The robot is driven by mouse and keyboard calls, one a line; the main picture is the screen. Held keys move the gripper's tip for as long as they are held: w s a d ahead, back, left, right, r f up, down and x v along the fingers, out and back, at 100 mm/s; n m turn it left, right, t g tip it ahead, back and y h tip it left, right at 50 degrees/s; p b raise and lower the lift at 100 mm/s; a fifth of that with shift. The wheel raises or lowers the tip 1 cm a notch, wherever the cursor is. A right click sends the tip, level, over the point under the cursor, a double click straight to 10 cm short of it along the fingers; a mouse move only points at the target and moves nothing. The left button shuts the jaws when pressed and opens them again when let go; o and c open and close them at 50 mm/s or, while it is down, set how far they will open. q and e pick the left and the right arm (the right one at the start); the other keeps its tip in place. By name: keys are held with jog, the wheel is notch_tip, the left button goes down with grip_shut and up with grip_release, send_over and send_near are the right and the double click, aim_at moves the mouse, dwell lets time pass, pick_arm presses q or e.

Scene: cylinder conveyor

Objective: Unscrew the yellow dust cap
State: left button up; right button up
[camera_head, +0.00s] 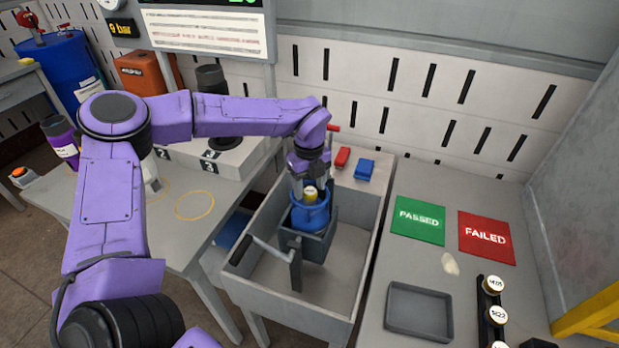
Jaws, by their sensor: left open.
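The yellow dust cap (310,193) sits on top of a blue cylinder (311,215). The cylinder stands upright in a dark clamp block (307,244) inside a grey sink-like basin (340,290). My left gripper (310,187) points down over the cylinder. Its fingers are open, one on each side of the cap; whether they touch it cannot be told at this size. The cylinder's lower part is hidden by the clamp. My right gripper is not in view.
A lever handle (268,257) rises at the basin's front left. On the right table are a green PASSED mat (418,221), a red FAILED mat (486,238), an empty grey tray (418,312) and a rack of labelled caps (494,312). Red (342,157) and blue (365,169) blocks lie behind the basin.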

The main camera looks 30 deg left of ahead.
pick_arm(q)
jog(key=shift+r+m, duration=0.1)
jog(key=shift+m, duration=0.4)
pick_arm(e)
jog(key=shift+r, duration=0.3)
pick_arm(q)
jog(key=shift+f+b, duration=0.25)
jog(key=shift+b, duration=0.05)
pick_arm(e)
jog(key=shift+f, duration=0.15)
